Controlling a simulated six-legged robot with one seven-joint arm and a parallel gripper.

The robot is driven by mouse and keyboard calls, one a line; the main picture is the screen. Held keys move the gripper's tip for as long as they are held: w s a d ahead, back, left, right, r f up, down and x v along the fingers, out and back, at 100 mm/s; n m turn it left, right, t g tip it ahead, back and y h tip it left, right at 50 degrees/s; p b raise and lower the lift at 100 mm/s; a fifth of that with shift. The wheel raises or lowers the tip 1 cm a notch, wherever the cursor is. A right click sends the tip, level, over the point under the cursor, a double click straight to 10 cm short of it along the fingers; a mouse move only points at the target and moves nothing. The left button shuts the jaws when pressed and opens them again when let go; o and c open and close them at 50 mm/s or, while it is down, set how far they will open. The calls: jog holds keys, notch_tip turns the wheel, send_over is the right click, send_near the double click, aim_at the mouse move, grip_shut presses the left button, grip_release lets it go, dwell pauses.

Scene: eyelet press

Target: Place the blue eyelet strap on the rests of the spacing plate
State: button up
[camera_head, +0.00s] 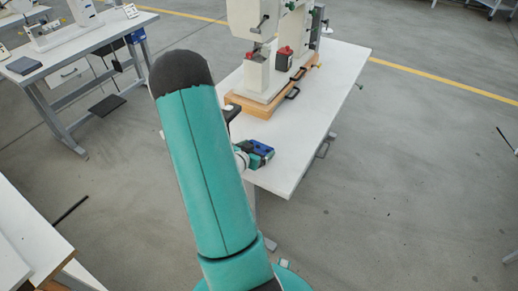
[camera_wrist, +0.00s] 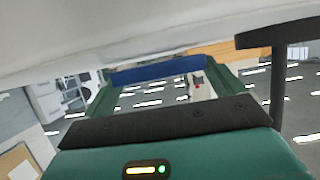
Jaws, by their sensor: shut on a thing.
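The blue eyelet strap (camera_wrist: 155,70) spans between the green fingers of my gripper (camera_wrist: 158,80) in the wrist view. My gripper is shut on it. In the head view my gripper (camera_head: 261,156) is at the near left part of the white table, with blue (camera_head: 258,147) showing at its end. Whether the strap touches the table cannot be told. A dark flat piece on a post (camera_wrist: 275,38) stands at the right of the wrist view; I cannot tell whether it is the spacing plate. No plate rests can be made out. My arm hides part of the table.
The white table (camera_head: 315,128) carries a press (camera_head: 262,75) on a wooden base (camera_head: 255,103) behind my gripper. Black handles (camera_head: 292,93) stick out at its right side. A dark red-topped container (camera_head: 284,60) stands there. The table's right part is clear.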

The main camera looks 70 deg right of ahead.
jog(key=shift+s+f, duration=0.1)
jog(key=shift+f, duration=0.3)
jog(key=shift+a+r, duration=0.1)
jog(key=shift+f, duration=0.25)
jog(key=o, duration=0.6)
jog(key=shift+r, duration=0.1)
jog(key=shift+a+r, duration=0.1)
jog(key=shift+r, duration=0.05)
jog(key=v, duration=1.1)
jog(key=shift+a+r, duration=0.1)
jog(key=shift+a, duration=0.2)
